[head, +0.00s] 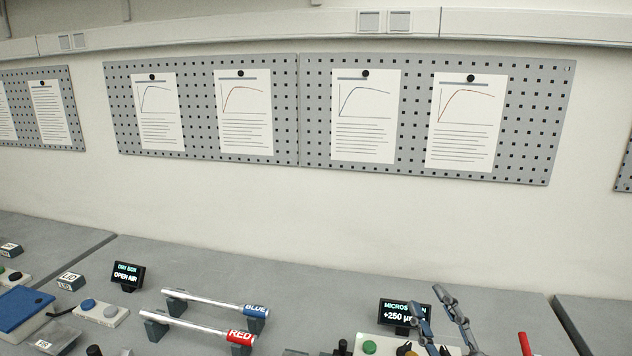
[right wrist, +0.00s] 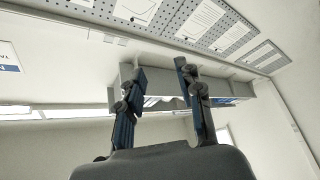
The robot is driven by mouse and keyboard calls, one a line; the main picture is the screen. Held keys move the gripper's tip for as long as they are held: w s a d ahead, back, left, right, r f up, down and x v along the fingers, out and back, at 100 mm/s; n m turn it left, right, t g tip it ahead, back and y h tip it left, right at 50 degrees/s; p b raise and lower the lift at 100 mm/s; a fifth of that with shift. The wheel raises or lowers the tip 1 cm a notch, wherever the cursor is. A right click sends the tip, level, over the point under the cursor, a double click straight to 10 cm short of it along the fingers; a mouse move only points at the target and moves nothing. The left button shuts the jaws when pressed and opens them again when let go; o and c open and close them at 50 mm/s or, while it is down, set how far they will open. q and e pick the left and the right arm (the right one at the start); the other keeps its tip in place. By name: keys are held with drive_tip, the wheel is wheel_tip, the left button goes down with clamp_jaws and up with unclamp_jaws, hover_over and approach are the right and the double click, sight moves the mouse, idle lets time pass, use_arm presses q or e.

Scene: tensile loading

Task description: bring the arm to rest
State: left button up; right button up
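My right gripper (head: 426,291) stands at the lower right of the head view, its two fingers pointing up and spread apart. It is in front of the bench display reading "+250" (head: 395,315) and partly covers it. In the right wrist view my right gripper (right wrist: 160,73) is open, with nothing between its fingers. Behind the fingers there are only a grey beam-like fixture, wall and posters, and no bench top. My left gripper is not in view.
Two silver rods lie on dark supports, one tagged BLUE (head: 255,310) and one tagged RED (head: 240,337). A dry box display (head: 128,275), a button box (head: 101,312) and a blue lid (head: 22,308) are at the left. A green button (head: 369,347) is near the right gripper. The bench's back strip is clear.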

drive_tip(key=s+d+f+m+g+h, duration=0.3)
drive_tip(key=f+m+g, duration=0.1)
drive_tip(key=f, duration=0.5)
drive_tip(key=s+d+f+m+g+h, duration=0.3)
drive_tip(key=f+m+g+h, duration=0.15)
drive_tip(key=f, duration=0.45)
drive_tip(key=s+a+f+m+g+y, duration=0.1)
drive_tip(key=s+a+f+g, duration=0.1)
drive_tip(key=s+f+g, duration=0.45)
drive_tip(key=s+a+f+m+g+y, duration=0.1)
drive_tip(key=s+a+f+g+y, duration=0.15)
drive_tip(key=s+f, duration=0.7)
drive_tip(key=s+f+g+b, duration=0.1)
drive_tip(key=s+f+b, duration=0.15)
drive_tip(key=f, duration=1.25)
drive_tip(key=s+f+b, duration=0.1)
drive_tip(key=f+b, duration=0.2)
drive_tip(key=f, duration=1.2)
drive_tip(key=s+d+f+b, duration=0.2)
drive_tip(key=s+f, duration=0.6)
drive_tip(key=f, duration=0.2)
drive_tip(key=s+d+f+g+b, duration=0.1)
drive_tip(key=s+d+f+b, duration=0.1)
drive_tip(key=s+f, duration=0.6)
wheel_tip(320, 180, down, 2)
drive_tip(key=shift+s+h, duration=0.25)
drive_tip(key=shift+h, duration=0.15)
